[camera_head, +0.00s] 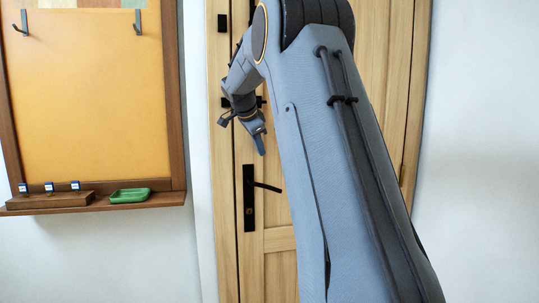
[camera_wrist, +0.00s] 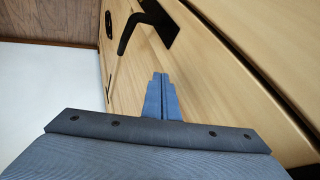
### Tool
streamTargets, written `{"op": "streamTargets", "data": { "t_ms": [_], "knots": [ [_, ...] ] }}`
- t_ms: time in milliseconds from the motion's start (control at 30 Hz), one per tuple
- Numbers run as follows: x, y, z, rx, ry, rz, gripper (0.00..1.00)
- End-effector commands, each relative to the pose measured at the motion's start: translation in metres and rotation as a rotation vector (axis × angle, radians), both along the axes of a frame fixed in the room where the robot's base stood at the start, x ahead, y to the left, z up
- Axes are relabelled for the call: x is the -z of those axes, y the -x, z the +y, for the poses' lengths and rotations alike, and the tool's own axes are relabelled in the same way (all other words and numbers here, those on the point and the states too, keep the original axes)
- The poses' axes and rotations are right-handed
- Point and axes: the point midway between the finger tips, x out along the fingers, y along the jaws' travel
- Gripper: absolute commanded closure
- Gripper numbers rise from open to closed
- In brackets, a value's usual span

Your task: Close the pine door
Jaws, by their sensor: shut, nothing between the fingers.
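The pine door (camera_head: 280,265) stands in the middle of the head view, light wood with a black handle plate and lever (camera_head: 249,198). Its left edge lies close to the frame; I cannot tell whether it is fully shut. My gripper (camera_head: 261,152) is in front of the door, above the lever, with fingers pointing down. In the wrist view my gripper (camera_wrist: 161,76) is shut and empty, its fingertips before the door's wood (camera_wrist: 230,70). The black lever (camera_wrist: 140,30) shows beyond the fingertips there. My arm hides much of the door's middle and right side.
An orange board (camera_head: 90,100) with a brown frame hangs on the left wall. White wall (camera_head: 480,150) is bare at the right.

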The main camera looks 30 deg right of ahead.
Motion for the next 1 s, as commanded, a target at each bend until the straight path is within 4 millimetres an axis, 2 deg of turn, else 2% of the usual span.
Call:
{"op": "streamTargets", "data": {
  "t_ms": [67, 100, 400, 600, 867, 967, 1000],
  "knots": [
    [-0.001, 0.014, 0.006, 0.004, -0.002, 0.003, 1.00],
    [-0.008, 0.017, 0.011, 0.005, -0.002, 0.003, 1.00],
    [-0.058, 0.037, 0.043, 0.007, -0.005, 0.005, 1.00],
    [-0.076, 0.045, 0.055, 0.008, -0.005, 0.009, 1.00],
    [-0.081, 0.047, 0.058, 0.008, -0.006, 0.012, 1.00],
    [-0.071, 0.050, 0.065, -0.030, -0.008, 0.038, 1.00],
    [-0.062, 0.053, 0.071, -0.066, -0.010, 0.063, 1.00]
  ]
}}
